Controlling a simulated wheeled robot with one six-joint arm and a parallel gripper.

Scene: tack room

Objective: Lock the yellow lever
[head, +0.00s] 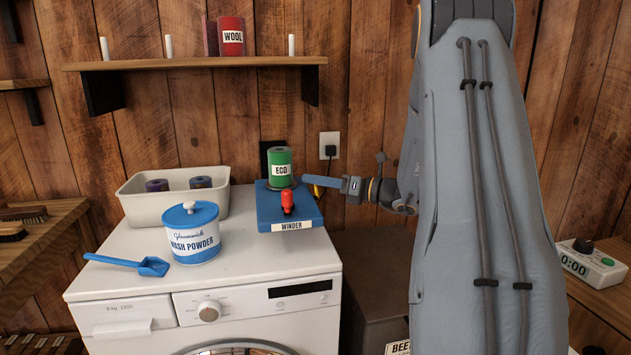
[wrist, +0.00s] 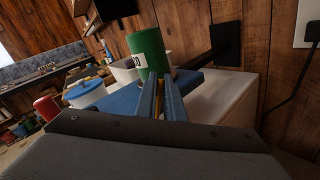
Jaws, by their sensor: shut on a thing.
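The blue winder (head: 285,212), labelled WINDER, sits on the right part of the white machine's top. A green ECO spool (head: 280,166) stands upright on it, with a red knob (head: 287,201) in front. A small yellow part, the yellow lever (head: 317,190), shows at the winder's right side beside my fingers and is mostly hidden. My gripper (head: 308,181) reaches in from the right and is shut on the yellow lever. In the wrist view its blue fingers (wrist: 164,84) point at the winder, just in front of the green spool (wrist: 148,52).
A WASH POWDER tub (head: 192,240), a blue scoop (head: 140,265) and a bin (head: 175,203) with dark spools stand left of the winder. A wall socket with a plug (head: 330,147) is behind my gripper. A shelf (head: 200,62) hangs above.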

